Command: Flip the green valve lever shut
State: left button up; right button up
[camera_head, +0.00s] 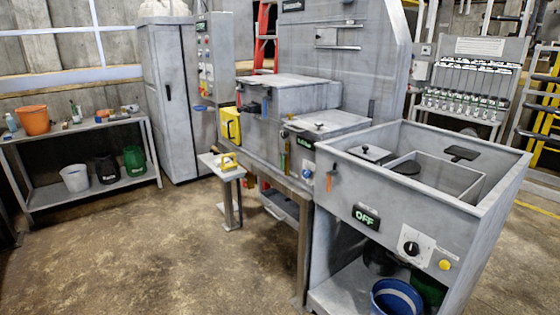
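A narrow upright handle (286,154), olive-green to yellowish, hangs on the front of the grey machine in the middle, left of a small green-lit display (305,142). I cannot tell whether either of these is the task's valve lever, and no clearly green valve lever can be made out. Neither of my grippers is in view.
A shelf table (85,128) with an orange bucket (34,120) stands at left, beside a grey cabinet (175,100). A small stand (222,170) stands before the machine. A blue bucket (396,297) sits under the sink unit. The floor (170,240) at front left is clear.

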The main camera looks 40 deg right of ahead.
aim_at(282, 154)
jog(key=z, duration=0.25)
jog(key=i, duration=0.7)
jog(key=z, duration=0.45)
jog(key=i, duration=1.75)
jog(key=u, duration=0.15)
